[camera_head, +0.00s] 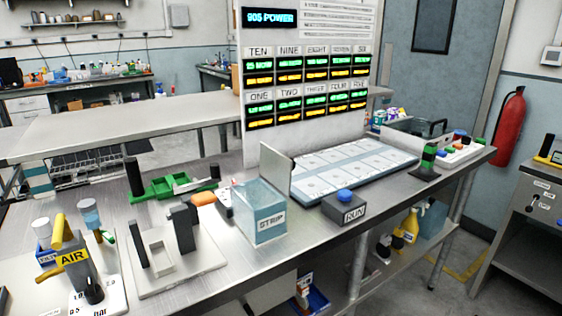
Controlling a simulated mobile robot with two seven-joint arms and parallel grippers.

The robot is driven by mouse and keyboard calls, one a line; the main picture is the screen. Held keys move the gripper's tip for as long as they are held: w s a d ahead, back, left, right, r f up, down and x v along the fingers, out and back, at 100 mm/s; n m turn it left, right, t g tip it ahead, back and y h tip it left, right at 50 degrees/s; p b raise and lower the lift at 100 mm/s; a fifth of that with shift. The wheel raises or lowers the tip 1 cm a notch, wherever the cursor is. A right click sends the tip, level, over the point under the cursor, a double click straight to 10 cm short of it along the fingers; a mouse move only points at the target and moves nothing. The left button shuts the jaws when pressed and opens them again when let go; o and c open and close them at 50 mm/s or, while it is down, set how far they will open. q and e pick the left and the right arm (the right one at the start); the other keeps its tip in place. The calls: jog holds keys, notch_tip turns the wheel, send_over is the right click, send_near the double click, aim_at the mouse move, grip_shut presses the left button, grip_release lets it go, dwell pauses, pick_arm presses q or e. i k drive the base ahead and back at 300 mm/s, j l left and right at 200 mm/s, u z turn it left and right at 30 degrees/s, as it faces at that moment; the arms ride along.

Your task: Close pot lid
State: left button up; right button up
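No thing in view is plainly marked as a pot. The nearest match is a clear, blue-tinted box labelled STRIP (262,222) near the bench's front edge. A thin grey panel (277,164) stands upright at its back right; it looks like a raised lid, but I cannot tell whether it is hinged to the box. The box's top looks uncovered. Neither of my grippers is in view.
A RUN block with a blue button (344,208) stands right of the box. Behind it lies a pale gridded tray (355,164) below a display board (308,75). A grey fixture (172,245), a green holder (172,187) and an AIR unit (75,258) stand left.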

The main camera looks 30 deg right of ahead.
aim_at(276, 169)
jog(key=i+l+u, duration=0.15)
jog(key=l+u, duration=0.15)
jog(key=l, duration=0.9)
jog(key=l+u, duration=0.3)
jog(key=l, duration=0.85)
jog(key=k+l, duration=0.1)
jog(key=k, duration=0.35)
